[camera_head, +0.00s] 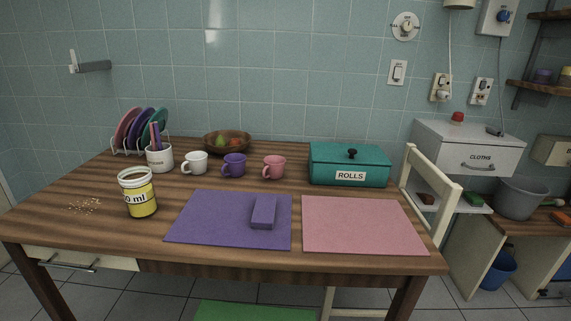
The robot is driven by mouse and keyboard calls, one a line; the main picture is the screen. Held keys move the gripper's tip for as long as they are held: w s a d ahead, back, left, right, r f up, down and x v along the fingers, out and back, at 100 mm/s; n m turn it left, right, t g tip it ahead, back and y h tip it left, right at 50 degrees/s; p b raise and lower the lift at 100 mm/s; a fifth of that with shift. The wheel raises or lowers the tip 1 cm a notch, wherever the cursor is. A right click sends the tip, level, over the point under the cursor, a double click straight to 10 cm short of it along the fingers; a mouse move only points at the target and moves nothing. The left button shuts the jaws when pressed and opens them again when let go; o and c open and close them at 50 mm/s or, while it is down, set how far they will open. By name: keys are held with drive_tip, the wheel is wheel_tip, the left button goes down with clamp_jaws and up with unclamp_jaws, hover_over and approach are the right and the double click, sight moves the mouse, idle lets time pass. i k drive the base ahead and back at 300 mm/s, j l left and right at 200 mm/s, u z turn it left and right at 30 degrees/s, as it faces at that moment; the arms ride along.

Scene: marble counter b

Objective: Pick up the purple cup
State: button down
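The purple cup (235,165) stands upright on the wooden table, between a white cup (196,163) on its left and a pink cup (274,167) on its right. Its handle points to the left. It is behind the purple mat (205,218) and in front of the brown bowl. My gripper does not show in this view.
A purple block (263,211) lies on the purple mat. The pink mat (362,224) is bare.

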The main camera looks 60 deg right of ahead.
sight(234, 163)
drive_tip(key=z, duration=1.35)
drive_tip(key=k+j, duration=0.15)
drive_tip(key=j, duration=0.15)
drive_tip(key=j+z, duration=0.2)
drive_tip(key=j, duration=0.9)
drive_tip(key=j+z, duration=0.25)
drive_tip(key=j, duration=0.9)
drive_tip(key=i+j+z, duration=0.2)
drive_tip(key=i+j, duration=0.2)
drive_tip(key=j, duration=0.2)
drive_tip(key=i+j+z, duration=0.1)
drive_tip(key=j, duration=0.2)
drive_tip(key=i+j+z, duration=0.1)
drive_tip(key=i+j, duration=0.3)
drive_tip(key=j, duration=0.3)
drive_tip(key=i+j+z, duration=0.1)
drive_tip(key=i, duration=0.25)
drive_tip(key=i+j, duration=0.35)
drive_tip(key=z, duration=0.05)
